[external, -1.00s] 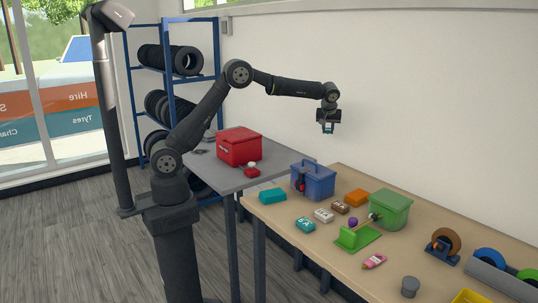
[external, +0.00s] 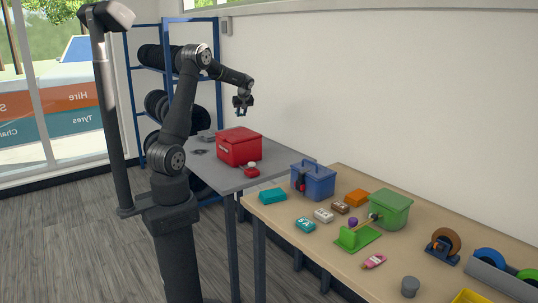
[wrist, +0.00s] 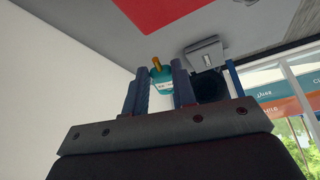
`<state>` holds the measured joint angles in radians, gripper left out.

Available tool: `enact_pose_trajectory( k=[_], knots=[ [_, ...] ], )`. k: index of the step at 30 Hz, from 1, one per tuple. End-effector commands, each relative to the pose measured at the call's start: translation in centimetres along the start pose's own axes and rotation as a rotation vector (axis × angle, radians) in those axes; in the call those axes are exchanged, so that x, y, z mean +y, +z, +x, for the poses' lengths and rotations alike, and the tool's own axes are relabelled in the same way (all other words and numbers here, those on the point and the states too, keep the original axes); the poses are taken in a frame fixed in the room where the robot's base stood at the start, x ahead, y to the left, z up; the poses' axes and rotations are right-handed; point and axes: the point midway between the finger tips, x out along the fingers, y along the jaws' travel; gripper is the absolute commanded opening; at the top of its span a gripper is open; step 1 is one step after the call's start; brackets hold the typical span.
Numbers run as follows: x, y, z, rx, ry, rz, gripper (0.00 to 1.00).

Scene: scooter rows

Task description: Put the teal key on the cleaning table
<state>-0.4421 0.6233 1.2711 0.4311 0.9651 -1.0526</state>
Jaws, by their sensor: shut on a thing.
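My gripper (external: 243,103) is shut on the teal key (wrist: 163,80), high above the grey table (external: 219,181), over the back of the red box (external: 239,148). In the wrist view the key sits between the fingers of my gripper (wrist: 161,85), its gold tip pointing up in the picture and pale marks on its body. In the external view only a small teal patch shows under the fingers. No label shows which table is the cleaning table; the grey one stands at the left, the wooden one (external: 345,188) at the right.
The grey table holds the red box, a small red item with a pale top (external: 251,169) and flat grey items (external: 198,152). The wooden table carries a blue box (external: 313,181), a green box (external: 390,208) and several small blocks. A tyre rack (external: 171,20) stands behind.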

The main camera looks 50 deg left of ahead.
Motion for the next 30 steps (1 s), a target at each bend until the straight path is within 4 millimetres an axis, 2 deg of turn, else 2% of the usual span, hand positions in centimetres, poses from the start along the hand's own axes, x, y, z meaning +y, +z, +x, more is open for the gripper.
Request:
enact_pose_trajectory(
  k=[1,6,10,15,21,30],
  knots=[
    [-2.6,-1.4,0.7,0.001,-0.017,-0.032,0.03],
    [-10.2,-4.7,2.6,0.006,-0.062,-0.118,0.03],
    [-14.9,-6.1,3.5,0.009,-0.089,-0.170,0.03],
    [-19.1,-7.1,4.2,0.012,-0.113,-0.215,0.03],
    [-22.7,-7.6,4.7,0.014,-0.133,-0.253,0.03],
    [-22.3,-4.3,10.8,0.010,-0.133,-0.245,0.03]
  ],
)
